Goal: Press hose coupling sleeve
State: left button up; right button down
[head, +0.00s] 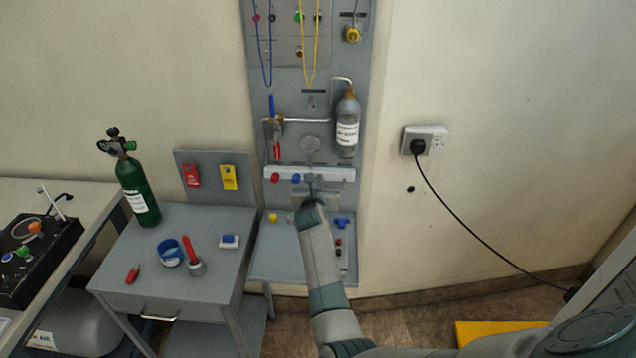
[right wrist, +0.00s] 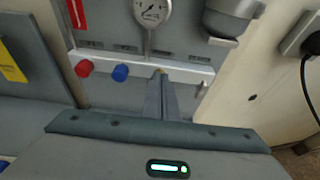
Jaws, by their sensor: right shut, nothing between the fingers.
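A pale manifold bar (head: 335,174) runs across the grey wall panel, with a red knob (head: 275,178) and a blue knob (head: 296,178) at its left. In the right wrist view, a small brass-coloured piece (right wrist: 160,71) shows on the bar below the gauge; I cannot tell for sure that it is the coupling sleeve. My right gripper (head: 311,187) is shut and empty, pointing at the bar. Its fingertips also show in the right wrist view (right wrist: 160,80), right at the brass piece and partly hiding it. Contact cannot be made out. My left gripper is not in view.
A round gauge (head: 310,144) sits above the bar, and a grey bottle (head: 347,125) hangs at its upper right. A green cylinder (head: 137,190) stands on the side table at left.

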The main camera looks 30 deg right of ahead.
dwell(0.3)
jog(key=shift+w+d+r+p, duration=0.15)
jog(key=shift+w+r+p, duration=0.1)
jog(key=shift+w+p, duration=0.1)
jog(key=shift+w+d, duration=0.3)
jog(key=shift+w, duration=0.05)
jog(key=shift+r+p, duration=0.15)
jog(key=shift+p, duration=0.15)
